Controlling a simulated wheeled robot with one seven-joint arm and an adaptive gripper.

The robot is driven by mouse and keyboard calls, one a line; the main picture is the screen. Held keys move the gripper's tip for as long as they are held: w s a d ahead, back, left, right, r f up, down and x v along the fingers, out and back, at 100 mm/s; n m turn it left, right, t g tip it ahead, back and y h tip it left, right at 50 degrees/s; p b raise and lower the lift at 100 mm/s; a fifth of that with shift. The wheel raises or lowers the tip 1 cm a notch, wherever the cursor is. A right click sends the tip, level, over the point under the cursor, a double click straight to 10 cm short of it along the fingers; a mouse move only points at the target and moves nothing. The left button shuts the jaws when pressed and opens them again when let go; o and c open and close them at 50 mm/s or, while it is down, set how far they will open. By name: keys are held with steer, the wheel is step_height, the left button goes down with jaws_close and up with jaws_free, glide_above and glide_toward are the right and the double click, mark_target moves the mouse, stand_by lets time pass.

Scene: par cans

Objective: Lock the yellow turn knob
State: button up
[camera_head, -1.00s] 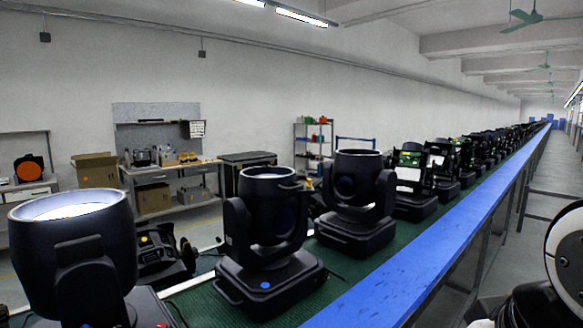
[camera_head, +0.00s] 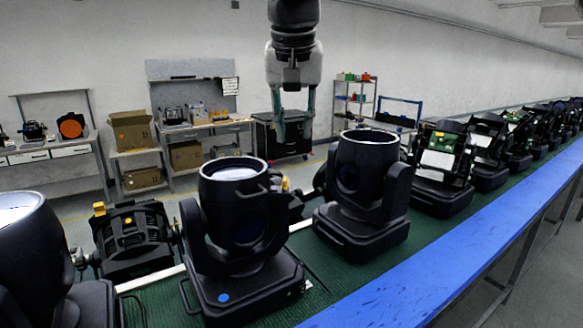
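A small yellow part (camera_head: 99,208), which may be the turn knob, sits on top of a black ribbed unit (camera_head: 135,240) at the left of the line. Another small yellow part (camera_head: 285,183) shows behind the middle par can (camera_head: 245,225); it is mostly hidden. At this size I cannot tell which is the knob or how it is turned. My gripper (camera_head: 294,132) hangs from the top of the picture, pointing down, with its two fingers apart and nothing between them. It appears in front of the back-wall benches, above and right of the middle can, apart from the yellow parts.
Black par cans stand close together on a green conveyor (camera_head: 345,275). A second upright can (camera_head: 362,190) stands right of the middle one, and another is cut off at the left. A blue rail (camera_head: 460,250) runs along the near side. Benches, boxes and shelves stand at the back.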

mark_target(285, 179)
steer(key=x, duration=0.4)
steer(key=a+p+x, duration=0.1)
steer(key=x, duration=0.4)
steer(key=w+a+p+x, duration=0.1)
steer(key=x, duration=0.3)
jaws_close()
